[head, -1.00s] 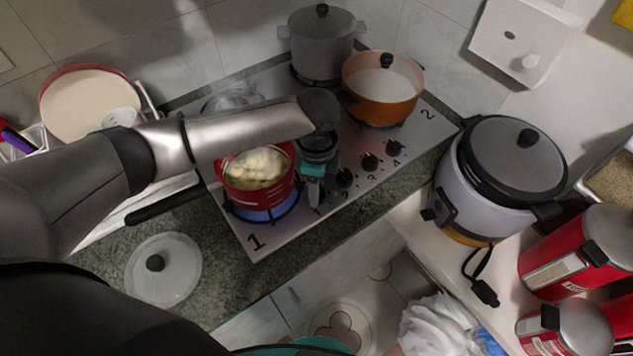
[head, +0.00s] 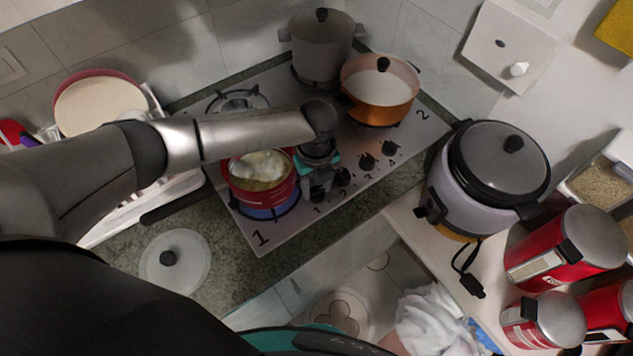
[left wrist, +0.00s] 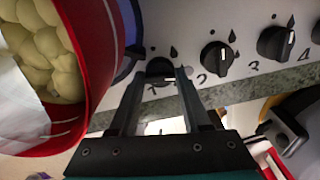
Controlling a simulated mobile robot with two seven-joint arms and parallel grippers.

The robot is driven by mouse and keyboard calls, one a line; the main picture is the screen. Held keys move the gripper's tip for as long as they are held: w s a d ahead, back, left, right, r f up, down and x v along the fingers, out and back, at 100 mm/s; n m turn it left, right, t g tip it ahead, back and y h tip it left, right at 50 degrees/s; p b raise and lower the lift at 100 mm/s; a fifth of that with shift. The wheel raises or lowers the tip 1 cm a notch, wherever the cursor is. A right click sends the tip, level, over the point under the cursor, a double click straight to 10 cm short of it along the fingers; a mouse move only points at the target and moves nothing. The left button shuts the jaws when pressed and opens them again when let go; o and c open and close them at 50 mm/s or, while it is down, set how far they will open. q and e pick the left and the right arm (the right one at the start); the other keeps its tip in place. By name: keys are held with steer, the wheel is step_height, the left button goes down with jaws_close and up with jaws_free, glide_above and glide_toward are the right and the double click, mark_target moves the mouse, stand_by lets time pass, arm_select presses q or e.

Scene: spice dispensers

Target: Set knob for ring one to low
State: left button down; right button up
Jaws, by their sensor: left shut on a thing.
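The steel stove (head: 365,190) has a row of black knobs on its front edge. My left gripper (head: 318,182) is over the near-left end of that row. In the left wrist view its fingers (left wrist: 160,70) are shut on the leftmost black knob (left wrist: 160,68), whose white mark shows low between them. The ring marked 1 (head: 260,238) shows blue flame (head: 265,213) under a red pot (head: 262,192) with pale food. The other knobs (left wrist: 217,58) stand free to the right with white marks. My right gripper is not in view.
The red pot (left wrist: 85,60) is close beside my left gripper. An orange pot (head: 378,105) and a grey pot (head: 320,50) stand at the back. A rice cooker (head: 490,175) is at the right. A glass lid (head: 175,262) lies on the counter at the left.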

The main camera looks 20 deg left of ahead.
arm_select(q)
steer(key=m, duration=0.3)
steer(key=shift+m, duration=0.3)
steer(key=shift+d+m, duration=0.1)
steer(key=shift+m, duration=1.3)
steer(key=shift+c, duration=1.8)
jaws_free()
